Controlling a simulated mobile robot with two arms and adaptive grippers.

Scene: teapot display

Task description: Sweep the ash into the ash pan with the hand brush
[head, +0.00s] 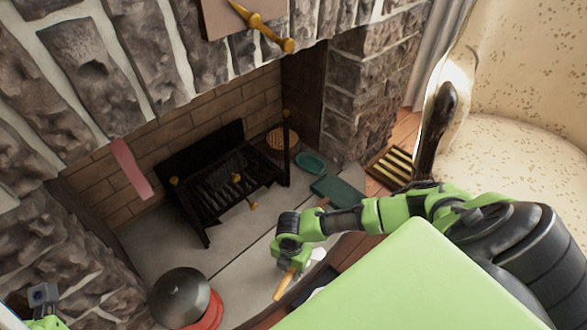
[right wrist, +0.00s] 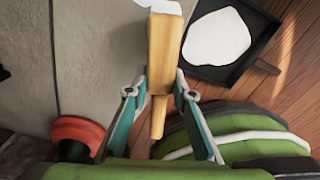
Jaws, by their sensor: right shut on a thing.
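My right gripper (head: 288,262) is over the hearth's front edge, shut on a hand brush by its light wooden handle (head: 285,284). In the right wrist view the brush handle (right wrist: 162,60) lies between the two fingers (right wrist: 160,95), with a pale end at the top of the picture. A dark square pan (right wrist: 257,48) with a smooth white patch (right wrist: 216,37) in it rests over the wooden floor; it may be the ash pan, and I cannot tell whether the patch is ash. My left gripper (head: 42,296) is at the lower left, its fingers unclear.
A black grate (head: 235,180) stands in the fireplace. A dark green flat piece (head: 340,189) and a teal dish (head: 311,162) lie at the hearth's right. A dark dome (head: 180,296) on a red base (head: 212,314) stands at front left. The middle hearth slab is clear.

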